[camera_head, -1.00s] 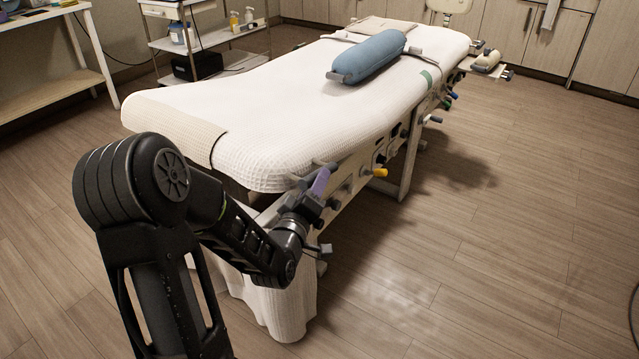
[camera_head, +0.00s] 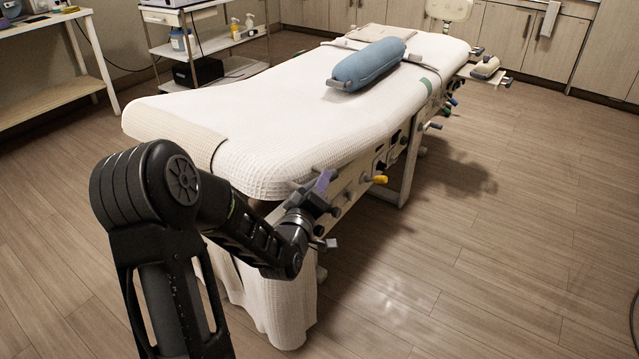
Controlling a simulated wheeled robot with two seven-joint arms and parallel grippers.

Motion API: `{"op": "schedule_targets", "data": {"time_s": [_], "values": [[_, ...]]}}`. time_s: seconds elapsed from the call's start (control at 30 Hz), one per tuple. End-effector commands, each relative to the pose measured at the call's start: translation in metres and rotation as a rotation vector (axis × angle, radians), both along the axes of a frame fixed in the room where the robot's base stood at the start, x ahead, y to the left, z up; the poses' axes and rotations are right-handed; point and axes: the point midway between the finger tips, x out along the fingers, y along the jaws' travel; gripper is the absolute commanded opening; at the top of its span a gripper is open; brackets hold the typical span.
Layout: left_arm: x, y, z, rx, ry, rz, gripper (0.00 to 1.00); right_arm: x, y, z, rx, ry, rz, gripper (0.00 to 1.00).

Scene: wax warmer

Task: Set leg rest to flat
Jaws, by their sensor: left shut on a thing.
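The treatment bed (camera_head: 265,110) has a white cover and stands across the middle, its near end toward me. The leg-rest section at this end, with a beige band (camera_head: 175,135) over it, looks close to level with the rest of the top. My right gripper is not in view.
More knobs and levers line the bed's right side, including a yellow one (camera_head: 380,179). A blue bolster (camera_head: 367,64) lies on the bed. A shelf trolley (camera_head: 215,50) stands behind. The floor (camera_head: 480,260) at right is clear.

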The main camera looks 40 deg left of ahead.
Motion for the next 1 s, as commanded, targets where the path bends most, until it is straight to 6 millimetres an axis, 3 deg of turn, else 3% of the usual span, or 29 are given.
{"op": "schedule_targets", "data": {"time_s": [0.13,1.0], "values": [[-0.0001,0.0001,-0.0002,0.000,0.000,0.000,0.00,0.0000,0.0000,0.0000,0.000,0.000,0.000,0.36],[-0.0003,0.0002,-0.0004,0.000,0.001,0.001,0.00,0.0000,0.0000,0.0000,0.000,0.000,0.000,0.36]]}}
